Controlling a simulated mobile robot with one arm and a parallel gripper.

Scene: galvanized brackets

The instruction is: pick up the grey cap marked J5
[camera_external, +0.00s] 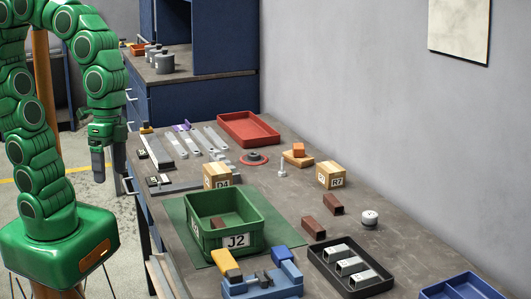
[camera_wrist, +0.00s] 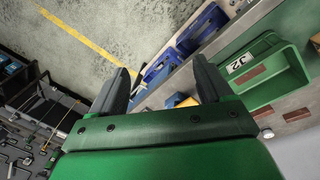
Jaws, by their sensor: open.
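A small round light-grey cap (camera_external: 370,217) sits on the right part of the workbench, near the wall. Its marking is too small to read. A pale round thing (camera_wrist: 267,133) at the right of the wrist view looks like the same cap. My gripper (camera_external: 98,165) hangs off the left side of the bench, fingers down, well away from the cap. In the wrist view my gripper (camera_wrist: 161,78) shows two dark fingers spread apart, with nothing held between them.
A green crate marked J2 (camera_external: 237,240) stands between my arm and the cap, with a brown block inside. Brown blocks (camera_external: 333,203), wooden block R7 (camera_external: 331,175), a black tray of metal parts (camera_external: 323,263) and a blue vise (camera_external: 262,284) surround that area. A red tray (camera_external: 248,128) lies farther back.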

